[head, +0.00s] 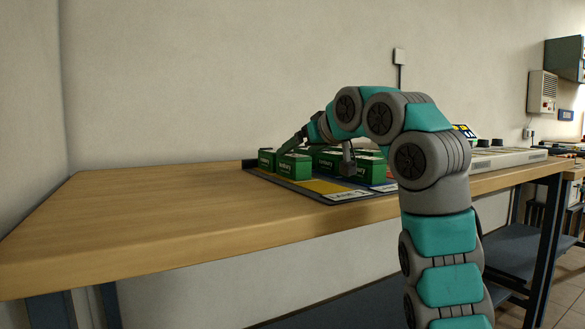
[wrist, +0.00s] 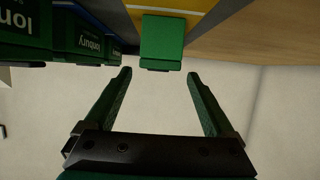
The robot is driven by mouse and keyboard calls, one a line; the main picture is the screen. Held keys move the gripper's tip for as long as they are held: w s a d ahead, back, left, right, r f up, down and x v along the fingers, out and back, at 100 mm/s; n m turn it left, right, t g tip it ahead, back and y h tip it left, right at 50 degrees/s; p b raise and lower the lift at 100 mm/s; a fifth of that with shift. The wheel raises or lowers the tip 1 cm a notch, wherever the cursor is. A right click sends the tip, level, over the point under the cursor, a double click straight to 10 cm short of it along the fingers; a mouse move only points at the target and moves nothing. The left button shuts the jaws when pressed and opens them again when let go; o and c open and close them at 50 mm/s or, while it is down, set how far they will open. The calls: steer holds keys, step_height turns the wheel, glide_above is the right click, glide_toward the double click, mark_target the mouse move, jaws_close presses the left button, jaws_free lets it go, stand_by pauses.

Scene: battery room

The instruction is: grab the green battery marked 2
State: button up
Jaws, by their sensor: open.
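Several green batteries stand on a mat on the bench in the head view, one at the front left (head: 294,167), one behind it (head: 266,158) and one at the right (head: 369,167). No number 2 is legible on any of them. In the wrist view a green battery (wrist: 162,40) stands on a yellow strip, just beyond my fingertips and roughly centred between them. My gripper (wrist: 159,74) is open and empty, its two fingers apart. In the head view my gripper reaches down to the left above the batteries; its tips are hard to make out.
Other batteries with white lettering (wrist: 92,38) stand close on the left in the wrist view. The mat (head: 318,188) has a yellow strip and white labels. The wooden bench (head: 170,215) is clear at the left. A pale tray-like unit (head: 510,157) sits at the right.

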mark_target(294, 155)
steer(key=x, duration=0.4)
steer(key=shift+w+f, duration=0.1)
steer(key=shift+f, duration=0.05)
steer(key=shift+c, duration=0.3)
jaws_close()
stand_by(0.6)
